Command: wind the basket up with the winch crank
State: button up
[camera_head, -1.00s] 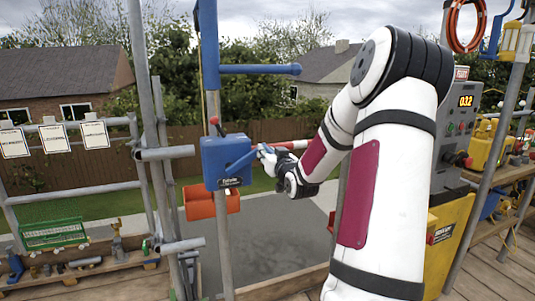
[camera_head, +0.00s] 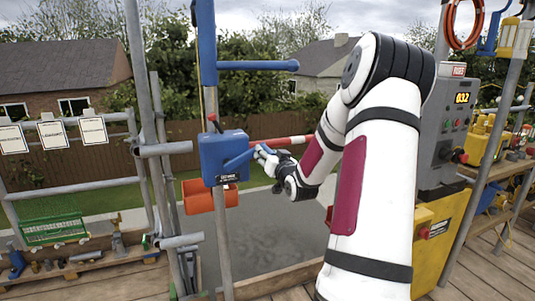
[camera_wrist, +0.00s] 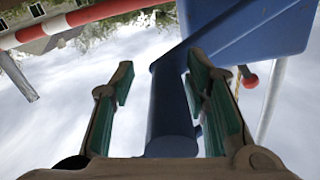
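The winch is a blue box (camera_head: 222,157) clamped to an upright pole, with an orange drum (camera_head: 198,196) below it. Its blue crank arm (camera_head: 238,161) slants up to the right towards my gripper (camera_head: 264,156). In the wrist view my gripper (camera_wrist: 163,85) has its green-padded fingers on either side of the dark blue crank handle (camera_wrist: 170,118). A gap shows between the left finger and the handle; the right finger overlaps its edge, and contact is unclear. A green wire basket (camera_head: 55,230) sits at the lower left; I see no rope joining it to the winch.
A blue bar (camera_head: 258,65) juts right above the winch. A red-and-white rail (camera_head: 285,141) runs behind my gripper and crosses the wrist view (camera_wrist: 85,18). A grey control cabinet (camera_head: 445,125) with a lit display stands on the right. Scaffold poles stand left of the winch.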

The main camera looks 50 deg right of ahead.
jog(key=shift+a, duration=0.1)
jog(key=v, duration=1.2)
dwell(0.4)
jog(key=w+a+r+n+g+y+p, duration=0.1)
jog(key=a+r+n+g+y+p, duration=0.15)
jog(key=a, duration=0.75)
jog(key=w+a+r+n+g+y+p, duration=0.1)
jog(key=a+r+n+g+y, duration=0.15)
jog(key=a, duration=0.75)
jog(key=s+a+r+n+g+y+p, duration=0.1)
jog(key=s+a+n+g+y, duration=0.1)
jog(key=s+a, duration=0.8)
jog(key=s+a+r+n+g+y+p, duration=0.1)
jog(key=s+a+g, duration=0.3)
jog(key=s+a, duration=0.7)
jog(key=shift+r+n+y+p, duration=0.4)
jog(key=shift+r+y+p, duration=0.1)
jog(key=shift+r+y, duration=0.3)
